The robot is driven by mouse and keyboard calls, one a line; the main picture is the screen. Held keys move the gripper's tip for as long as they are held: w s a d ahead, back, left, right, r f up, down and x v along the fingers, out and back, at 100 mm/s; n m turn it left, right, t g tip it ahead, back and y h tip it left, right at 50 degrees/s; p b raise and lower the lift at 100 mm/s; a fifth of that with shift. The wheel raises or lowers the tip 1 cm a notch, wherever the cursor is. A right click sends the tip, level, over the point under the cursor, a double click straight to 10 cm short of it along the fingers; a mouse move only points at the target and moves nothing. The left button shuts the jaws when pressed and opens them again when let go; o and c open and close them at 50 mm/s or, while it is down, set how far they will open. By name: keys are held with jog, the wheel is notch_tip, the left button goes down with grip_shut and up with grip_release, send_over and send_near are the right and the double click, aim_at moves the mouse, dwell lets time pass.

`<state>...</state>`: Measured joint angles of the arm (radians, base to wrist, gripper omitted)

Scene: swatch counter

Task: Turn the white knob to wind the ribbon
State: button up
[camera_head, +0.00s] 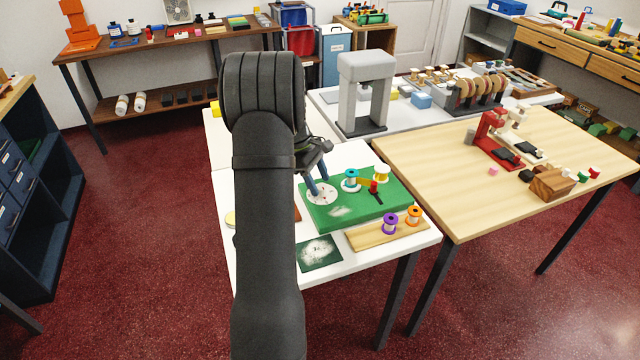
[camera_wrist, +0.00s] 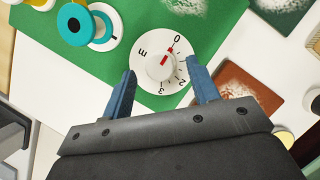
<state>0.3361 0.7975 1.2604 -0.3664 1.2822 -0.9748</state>
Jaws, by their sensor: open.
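The dial (camera_head: 318,199) is at the left end of a green board (camera_head: 345,212). My gripper (camera_wrist: 162,76) is open, its blue fingertips on either side of the knob and apart from it. In the head view my gripper (camera_head: 319,186) reaches down over the dial and hides part of it.
A small red piece (camera_head: 374,187) stands near the ribbon. A wooden strip (camera_head: 371,238) in front carries a purple spool (camera_head: 390,224) and an orange spool (camera_head: 414,215). A dark green swatch (camera_head: 319,253) lies at the front left. A grey press (camera_head: 366,75) stands behind.

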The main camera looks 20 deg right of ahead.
jog(key=shift+x, duration=0.85)
jog(key=shift+r, duration=0.1)
jog(key=c, duration=1)
